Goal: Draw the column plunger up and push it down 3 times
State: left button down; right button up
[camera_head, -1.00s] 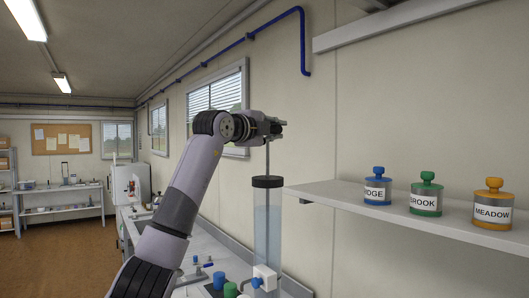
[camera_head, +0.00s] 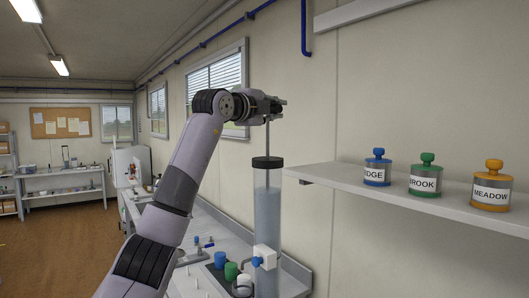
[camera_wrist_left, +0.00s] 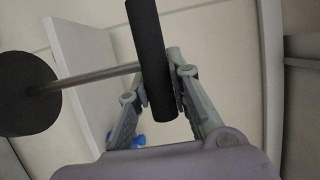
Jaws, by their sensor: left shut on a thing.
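The clear column (camera_head: 267,212) stands upright on the bench and holds pale blue liquid. Its black cap (camera_head: 267,163) is at the top; in the left wrist view the dark disc (camera_wrist_left: 27,93) appears to be this cap. The thin grey plunger rod (camera_head: 267,138) rises out of the cap, with a length of it exposed. My left gripper (camera_head: 275,106) is above the column, at the rod's top. In the left wrist view it is shut on the black plunger handle (camera_wrist_left: 152,60). The plunger's lower end is not clearly visible. My right gripper is out of view.
A white valve block (camera_head: 264,257) with a blue knob sits low on the column. Several capped containers (camera_head: 231,271) stand beside its base. The wall shelf (camera_head: 340,184) at right carries blue, green (camera_head: 424,178) and orange-lidded (camera_head: 491,188) jars. A wall is behind the column.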

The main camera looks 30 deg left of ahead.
pick_arm(q)
notch_tip(320, 180, down, 9)
jog(key=b, duration=0.7)
jog(key=shift+r, duration=0.1)
jog(key=c, duration=1.4)
grip_release()
jog(key=shift+s, duration=0.1)
